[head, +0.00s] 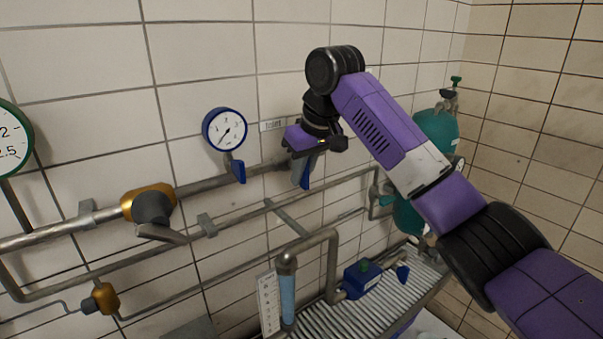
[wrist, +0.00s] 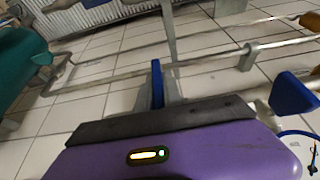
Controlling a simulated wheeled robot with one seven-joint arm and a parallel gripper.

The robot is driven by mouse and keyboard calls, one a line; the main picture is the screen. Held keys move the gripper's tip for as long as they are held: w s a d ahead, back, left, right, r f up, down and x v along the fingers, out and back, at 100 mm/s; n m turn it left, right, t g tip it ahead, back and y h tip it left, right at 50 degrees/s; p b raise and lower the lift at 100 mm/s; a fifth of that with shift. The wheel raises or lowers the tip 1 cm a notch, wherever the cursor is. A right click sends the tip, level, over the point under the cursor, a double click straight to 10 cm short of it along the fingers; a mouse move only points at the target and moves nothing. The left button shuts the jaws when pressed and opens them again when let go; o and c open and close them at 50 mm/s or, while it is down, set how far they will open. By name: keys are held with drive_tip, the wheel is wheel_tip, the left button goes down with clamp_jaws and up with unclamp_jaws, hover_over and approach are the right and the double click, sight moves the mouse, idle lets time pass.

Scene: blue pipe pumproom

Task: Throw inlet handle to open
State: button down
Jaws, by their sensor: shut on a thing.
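The inlet handle (head: 305,172) is a blue lever on the wall pipe, to the right of the gauge and just below a small label that seems to read "Inlet" (head: 272,125). It points downward, and its upper part is hidden by my gripper (head: 308,150). My gripper is shut on the handle near its top.
A blue-rimmed gauge (head: 225,129) with a second blue lever (head: 238,170) is left of my gripper. A brass valve (head: 150,203) sits further left. Teal cylinders (head: 437,130) stand behind my arm.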

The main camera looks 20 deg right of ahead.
drive_tip(key=n+t+h+b, duration=0.1)
drive_tip(key=t+h, duration=0.1)
drive_tip(key=h, duration=0.3)
drive_tip(key=shift+b, duration=0.35)
drive_tip(key=t+h+b, duration=0.1)
drive_tip(key=h, duration=0.1)
drive_tip(key=n+t+h+b, duration=0.1)
drive_tip(key=h+b, duration=0.1)
drive_tip(key=h, duration=0.1)
drive_tip(key=shift+d+n, duration=0.15)
drive_tip(key=shift+n, duration=0.15)
drive_tip(key=n+t+h+b, duration=0.1)
drive_tip(key=t+h+b, duration=0.1)
drive_tip(key=h+b, duration=0.1)
drive_tip(key=shift+b, duration=0.35)
drive_tip(key=shift+w+r+n+t+h+b, duration=0.1)
drive_tip(key=shift+r+n+t+h+b, duration=0.15)
drive_tip(key=shift+n+t+h+b, duration=0.45)
drive_tip(key=shift+r+h+b, duration=0.1)
drive_tip(key=shift+h+b, duration=0.2)
drive_tip(key=shift+b, duration=0.05)
drive_tip(key=c, duration=1.5)
unclamp_jaws()
drive_tip(key=shift+d, duration=0.1)
